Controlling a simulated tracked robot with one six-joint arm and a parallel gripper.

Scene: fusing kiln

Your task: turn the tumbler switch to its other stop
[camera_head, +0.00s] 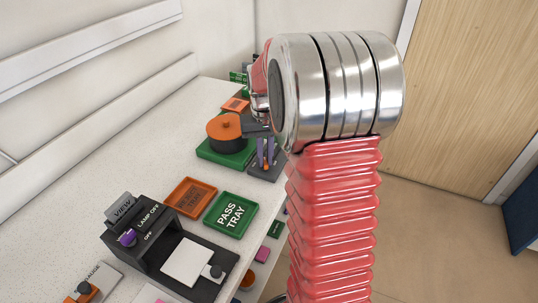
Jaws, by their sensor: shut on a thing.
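My gripper (266,157) points down at the back of the bench, partly behind my silver wrist. Its two slim purple-grey fingers are shut on a small part above a dark grey base (256,174). I take this to be the tumbler switch. The part between the fingers is too small and too covered to make out which way it is turned. The right side of the base is hidden by my arm.
A black round pot with an orange lid (225,126) on a green base stands close left of my gripper. Nearer are an orange tray (191,197), a green pass tray (231,215) and a black lamp box with a purple knob (127,238). Bare bench lies left.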

